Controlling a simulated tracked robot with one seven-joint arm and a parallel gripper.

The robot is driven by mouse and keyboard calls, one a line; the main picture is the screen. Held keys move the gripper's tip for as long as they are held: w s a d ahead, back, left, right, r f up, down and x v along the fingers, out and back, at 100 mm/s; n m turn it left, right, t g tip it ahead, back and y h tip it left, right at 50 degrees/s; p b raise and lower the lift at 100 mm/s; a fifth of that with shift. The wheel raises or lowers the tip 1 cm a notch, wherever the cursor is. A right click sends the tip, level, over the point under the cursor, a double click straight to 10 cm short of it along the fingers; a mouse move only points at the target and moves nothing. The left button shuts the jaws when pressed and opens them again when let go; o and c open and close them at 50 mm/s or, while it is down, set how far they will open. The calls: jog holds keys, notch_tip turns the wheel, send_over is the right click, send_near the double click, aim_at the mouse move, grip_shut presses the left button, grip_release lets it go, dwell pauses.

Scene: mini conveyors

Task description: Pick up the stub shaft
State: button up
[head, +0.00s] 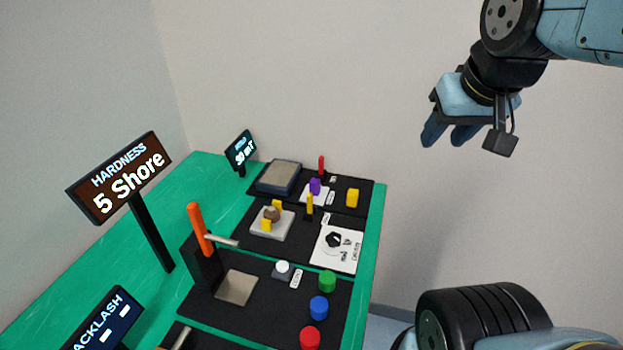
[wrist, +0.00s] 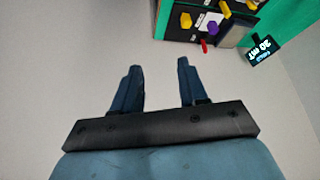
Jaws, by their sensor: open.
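No part on the green table can be picked out for certain as the stub shaft. Small candidate parts are a grey-white knob-like piece (head: 283,270) beside a label and a dark piece (head: 334,240) on a white card. My gripper (head: 447,139) hangs in the air at the upper right, off the table's right side, well apart from every part. In the wrist view its two dark blue fingers (wrist: 159,68) are spread with nothing between them.
The green table (head: 376,230) carries black mats, an orange-lever device (head: 201,228), green (head: 327,281), blue (head: 319,307) and red (head: 310,338) cylinders, a purple block (head: 315,186) and a yellow block (head: 352,198). A "HARDNESS" sign (head: 118,178) stands left. Space around my gripper is free.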

jog(key=shift+o, duration=1.4)
jog(key=shift+w, duration=0.1)
jog(key=shift+o, duration=0.2)
jog(key=shift+w+a+f+n+g, duration=0.2)
jog(key=shift+w+n+g, duration=0.1)
jog(key=shift+w+n, duration=0.1)
jog(key=n+g+h, duration=0.3)
jog(key=n+h, duration=0.7)
jog(key=n, duration=0.6)
send_over(319, 185)
jog(key=s, duration=0.5)
notch_tip(319, 185, down, 16)
jog(key=a+f+n+t, duration=0.1)
jog(key=a+f+n, duration=0.1)
jog(key=a+f, duration=0.1)
jog(key=w+a+f+n+t+h, duration=0.1)
jog(key=a+f+n, duration=0.1)
jog(key=a+f, duration=0.1)
jog(key=a+f+n+t+h, duration=0.1)
jog(key=a+f+n, duration=0.1)
jog(key=a, duration=0.3)
jog(key=shift+w+f+t, duration=0.15)
jog(key=shift+f+t, duration=0.15)
jog(key=shift+f, duration=0.65)
jog(key=shift+w+x, duration=0.1)
jog(key=shift+x, duration=3.3)
jog(key=shift+w+x, duration=0.15)
jog(key=shift+x, duration=3.2)
